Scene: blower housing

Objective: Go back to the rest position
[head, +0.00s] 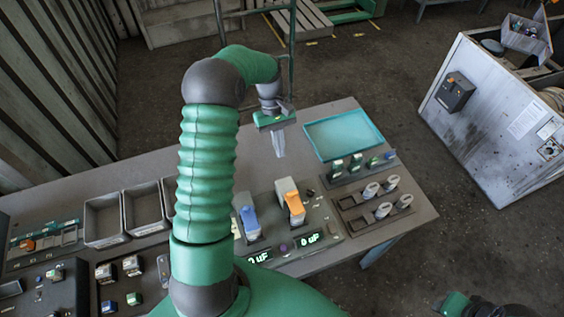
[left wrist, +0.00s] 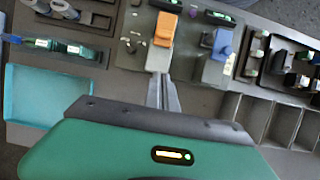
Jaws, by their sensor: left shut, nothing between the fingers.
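My left gripper (head: 279,150) hangs above the grey workbench (head: 262,155), behind the orange and blue devices and left of the teal tray in the head view. Its fingers are together with nothing between them. In the left wrist view its fingertips (left wrist: 163,88) point toward the orange-topped device (left wrist: 165,29) and stand apart from it. A green and dark part of my right arm (head: 456,304) shows at the bottom right of the head view. Its fingers cannot be made out.
An orange device (head: 293,205) and a blue one (head: 248,217) stand on a panel with displays. A teal tray (head: 343,135) lies at the back right. Empty grey bins (head: 103,218) are at the left. A white cabinet (head: 485,115) stands beyond open floor.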

